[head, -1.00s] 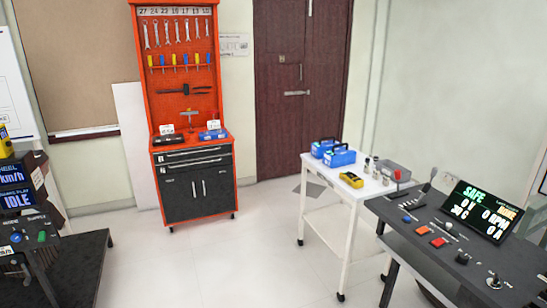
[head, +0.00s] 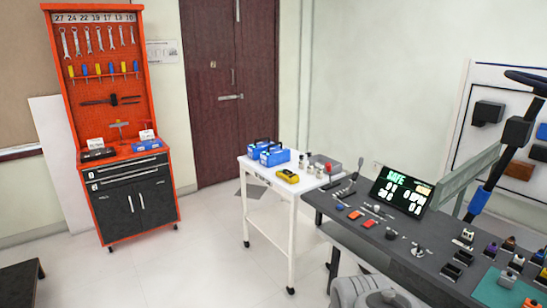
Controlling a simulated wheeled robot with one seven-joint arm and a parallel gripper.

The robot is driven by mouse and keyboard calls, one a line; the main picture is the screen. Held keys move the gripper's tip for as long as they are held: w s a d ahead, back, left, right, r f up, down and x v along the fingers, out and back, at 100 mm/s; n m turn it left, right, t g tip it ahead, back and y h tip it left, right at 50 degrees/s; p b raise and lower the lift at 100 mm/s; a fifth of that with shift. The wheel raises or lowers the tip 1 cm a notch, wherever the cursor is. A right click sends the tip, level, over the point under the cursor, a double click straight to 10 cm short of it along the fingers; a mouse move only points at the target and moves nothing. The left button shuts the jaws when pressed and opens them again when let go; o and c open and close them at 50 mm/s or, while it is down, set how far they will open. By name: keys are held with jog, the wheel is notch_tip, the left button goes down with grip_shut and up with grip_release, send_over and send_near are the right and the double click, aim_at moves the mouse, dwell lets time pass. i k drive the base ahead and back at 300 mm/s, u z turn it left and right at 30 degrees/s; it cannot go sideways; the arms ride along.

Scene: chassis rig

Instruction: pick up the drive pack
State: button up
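Two blue boxes with dark carrying handles stand side by side on top of the white cart (head: 290,199): a rear one (head: 257,150) and a nearer one (head: 275,158). They look like packs, but I cannot tell from this view which one is the drive pack. Both are upright and partly overlap. My gripper is not in view.
A red tool cabinet (head: 120,140) stands left. Floor between is clear.

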aim_at(269, 158)
jog(key=u, duration=0.35)
jog(key=i, duration=1.7)
jog(key=u, duration=0.5)
jog(key=i, duration=2.55)
jog(key=z, duration=0.1)
